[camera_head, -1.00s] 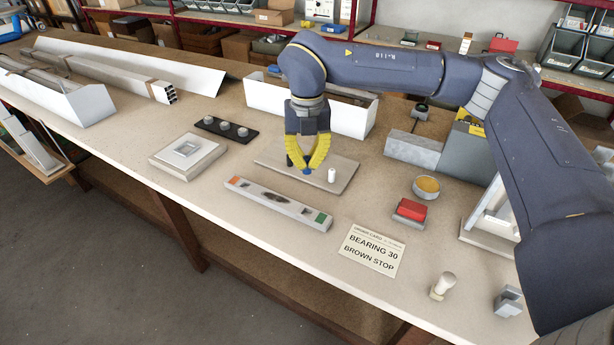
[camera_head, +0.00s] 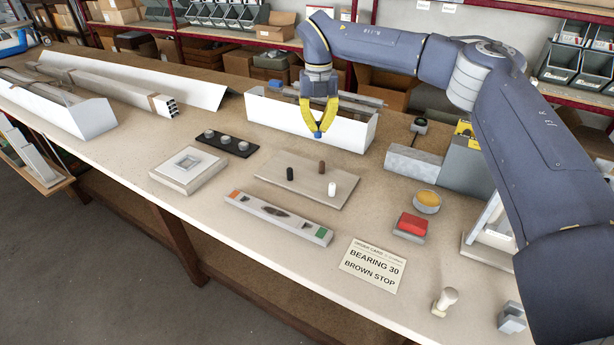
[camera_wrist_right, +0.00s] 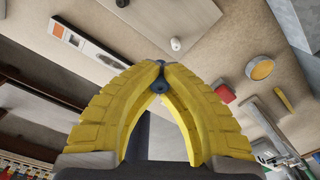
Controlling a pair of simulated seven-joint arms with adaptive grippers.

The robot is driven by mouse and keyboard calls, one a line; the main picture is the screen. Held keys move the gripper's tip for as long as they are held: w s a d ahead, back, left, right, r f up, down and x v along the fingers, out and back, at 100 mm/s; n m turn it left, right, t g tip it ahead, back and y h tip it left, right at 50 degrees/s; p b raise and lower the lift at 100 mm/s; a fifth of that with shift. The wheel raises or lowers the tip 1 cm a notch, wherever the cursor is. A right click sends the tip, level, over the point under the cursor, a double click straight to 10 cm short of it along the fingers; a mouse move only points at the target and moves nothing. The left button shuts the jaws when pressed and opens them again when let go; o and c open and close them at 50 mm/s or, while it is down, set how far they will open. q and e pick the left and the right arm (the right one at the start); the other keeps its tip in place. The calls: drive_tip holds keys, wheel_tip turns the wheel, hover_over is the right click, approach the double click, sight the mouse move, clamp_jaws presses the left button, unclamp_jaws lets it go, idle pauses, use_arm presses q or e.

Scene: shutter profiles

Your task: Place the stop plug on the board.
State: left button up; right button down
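The pale board (camera_head: 275,190) lies mid-bench. Three small plugs stand upright on it: a brown one (camera_head: 322,167) toward the back, a black one (camera_head: 290,173) on the left and a white one (camera_head: 332,188) at the front right. My right gripper (camera_head: 317,133) is raised behind the board, in front of the white channel. The wrist view also shows the white plug (camera_wrist_right: 176,44) on part of the board (camera_wrist_right: 200,15). My left gripper is not in view.
The order card (camera_head: 373,266) reads "BEARING 30" and "BROWN STOP". A spirit-level-like bar (camera_head: 278,217) lies in front of the board. A white channel (camera_head: 270,117) stands behind it. A red-topped block (camera_head: 410,226) and a yellow-topped round tin (camera_head: 427,202) are to the right.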

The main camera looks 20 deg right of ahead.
drive_tip(key=w+d, duration=0.1)
drive_tip(key=n, duration=0.1)
approach(318, 186)
wheel_tip(318, 186, down, 6)
drive_tip(key=shift+s+d+r, duration=0.1)
idle(0.7)
drive_tip(key=c, duration=1.6)
unclamp_jaws()
wheel_tip(318, 186, up, 12)
